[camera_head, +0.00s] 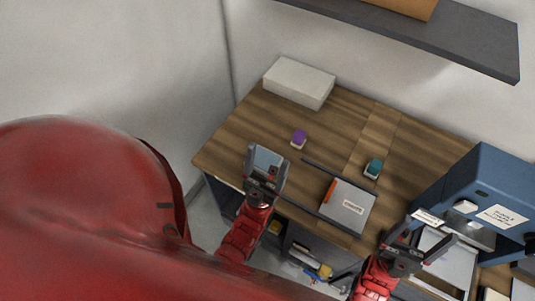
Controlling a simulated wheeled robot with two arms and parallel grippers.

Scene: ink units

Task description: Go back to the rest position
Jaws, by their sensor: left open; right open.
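My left gripper (266,165) is open over the front left part of the wooden desk, with its fingers pointing away from me. A grey-blue patch shows between its fingers; I cannot tell what it is. My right gripper (433,232) is open at the right, in front of the blue machine (480,190). A small white card lies close to its left finger in the picture; I cannot tell if they touch.
A purple ink unit (299,137) and a teal one (374,167) stand on the desk (345,125). A grey tray (346,207) with an orange edge lies near the front. A white box (299,83) is at the back left. A dark shelf (440,32) hangs above.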

